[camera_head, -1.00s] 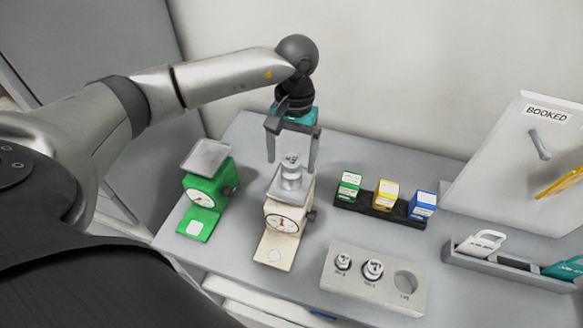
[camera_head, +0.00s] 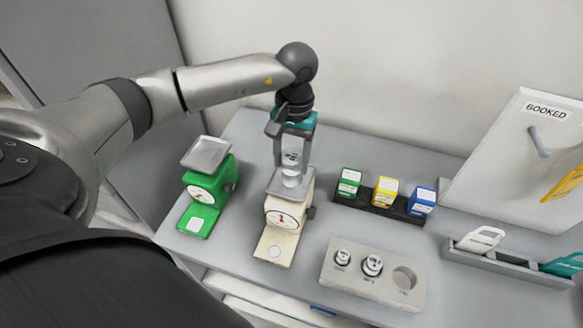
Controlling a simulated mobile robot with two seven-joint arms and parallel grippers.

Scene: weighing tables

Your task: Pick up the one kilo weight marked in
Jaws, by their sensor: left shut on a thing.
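The large silvery weight (camera_head: 291,178) is on or just above the pan of the cream scale (camera_head: 284,218); I cannot tell whether they touch. My left gripper (camera_head: 291,165) points down over this scale, shut on the weight with one finger on each side. The weight's marking is too small to read. A grey weight block (camera_head: 372,280) at the front right holds two smaller weights, one (camera_head: 342,257) at its left and one (camera_head: 372,265) in its middle. Its right-hand hole (camera_head: 404,278) is empty. My right gripper is not in view.
A green scale (camera_head: 204,193) with an empty pan stands left of the cream one. A black rack (camera_head: 378,208) with green, yellow and blue boxes is to the right. A tag tray (camera_head: 512,265) and a white "BOOKED" board (camera_head: 520,180) stand at the far right.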

